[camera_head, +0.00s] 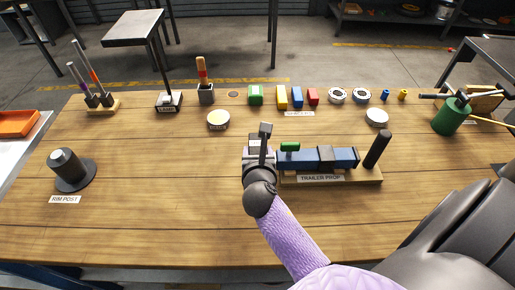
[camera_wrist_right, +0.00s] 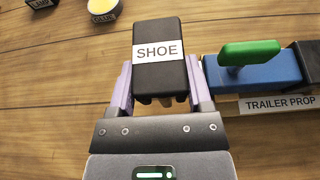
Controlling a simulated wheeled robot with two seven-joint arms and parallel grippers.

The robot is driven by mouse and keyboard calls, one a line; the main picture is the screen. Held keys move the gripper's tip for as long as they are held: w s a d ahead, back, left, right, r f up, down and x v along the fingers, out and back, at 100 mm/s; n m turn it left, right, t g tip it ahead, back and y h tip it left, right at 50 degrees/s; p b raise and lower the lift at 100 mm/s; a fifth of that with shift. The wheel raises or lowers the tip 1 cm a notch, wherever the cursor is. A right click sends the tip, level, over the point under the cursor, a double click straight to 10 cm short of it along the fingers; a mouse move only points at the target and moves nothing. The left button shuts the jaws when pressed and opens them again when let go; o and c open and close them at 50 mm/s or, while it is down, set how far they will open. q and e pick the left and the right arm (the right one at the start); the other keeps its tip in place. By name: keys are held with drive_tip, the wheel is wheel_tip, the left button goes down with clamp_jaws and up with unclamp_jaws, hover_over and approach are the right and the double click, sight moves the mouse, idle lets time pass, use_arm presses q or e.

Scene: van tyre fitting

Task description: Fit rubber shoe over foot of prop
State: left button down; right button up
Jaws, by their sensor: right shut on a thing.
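The rubber shoe (camera_wrist_right: 158,75) is a black block with a white SHOE label, seen in the right wrist view. My right gripper (camera_wrist_right: 162,98) is shut on it, with a purple finger on each side. In the head view my right gripper (camera_head: 262,150) is at the left end of the trailer prop (camera_head: 310,158). The prop is a blue bar with a green handle, lying on a wooden base (camera_head: 345,176). The shoe is beside the prop's left end in the wrist view; whether they touch I cannot tell. The prop's foot is not clearly seen. My left gripper is not in view.
Coloured blocks (camera_head: 282,97) and rollers line the back of the table. A rim post (camera_head: 69,169) stands at left, a green can (camera_head: 451,117) at right. The front left of the table is clear.

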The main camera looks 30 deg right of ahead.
drive_tip(key=shift+f, duration=0.5)
drive_tip(key=o, duration=1)
drive_tip(key=shift+o, duration=1.6)
drive_tip(key=p+v, duration=0.2)
drive_tip(key=v, duration=0.8)
drive_tip(key=shift+p, duration=0.4)
